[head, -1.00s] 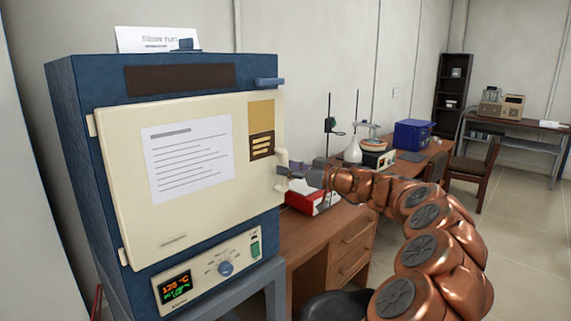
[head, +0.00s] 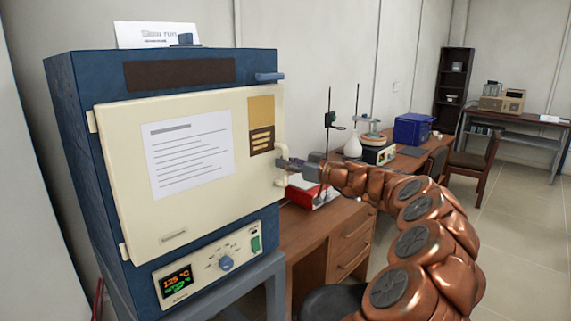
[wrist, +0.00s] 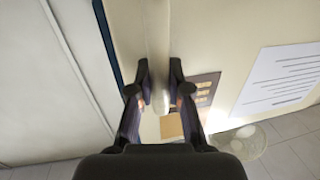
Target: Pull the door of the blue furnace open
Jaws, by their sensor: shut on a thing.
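The blue furnace (head: 75,130) stands at the left of the head view. Its cream door (head: 130,215) carries a printed sheet (head: 188,160) and looks closed against the body. The pale upright door handle (head: 281,153) is at the door's right edge; it also shows in the wrist view (wrist: 158,50). My gripper (head: 283,163) reaches it from the right. In the wrist view, the two dark fingers of my gripper (wrist: 159,80) stand on either side of the handle and are shut on it. The exact finger contact is partly hidden in the head view.
A wooden desk (head: 330,240) with a red and white device (head: 308,190) stands right of the furnace, behind my arm. A dark seat (head: 335,303) is low in front of it. Farther back are a blue box (head: 413,130) and a chair (head: 474,165). Open floor lies at the right.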

